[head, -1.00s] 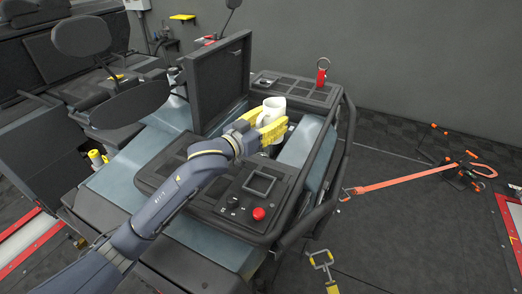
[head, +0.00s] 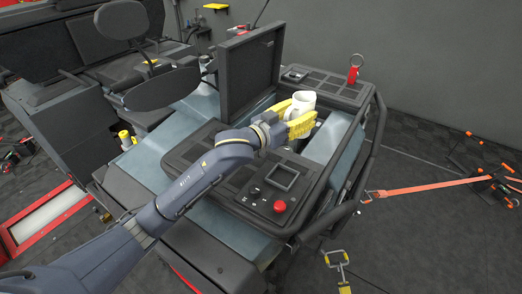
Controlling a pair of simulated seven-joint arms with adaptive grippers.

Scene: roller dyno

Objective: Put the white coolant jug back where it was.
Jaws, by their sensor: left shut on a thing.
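A white mug-shaped vessel (head: 302,101) is in the head view, upright, above the open bay behind the control panel. It is the only white vessel I see, and I cannot tell for sure that it is the coolant jug. My left gripper (head: 297,118) has yellow fingers and is shut on this vessel. The fingers hide part of its lower body. I cannot tell whether its base touches anything. My right gripper is not in view.
A dark raised panel (head: 250,72) stands left of the bay. The control panel (head: 262,190) with a red button (head: 280,206) lies in front. A dark tubular rail (head: 362,165) runs along the right side. An orange strap (head: 420,187) stretches right.

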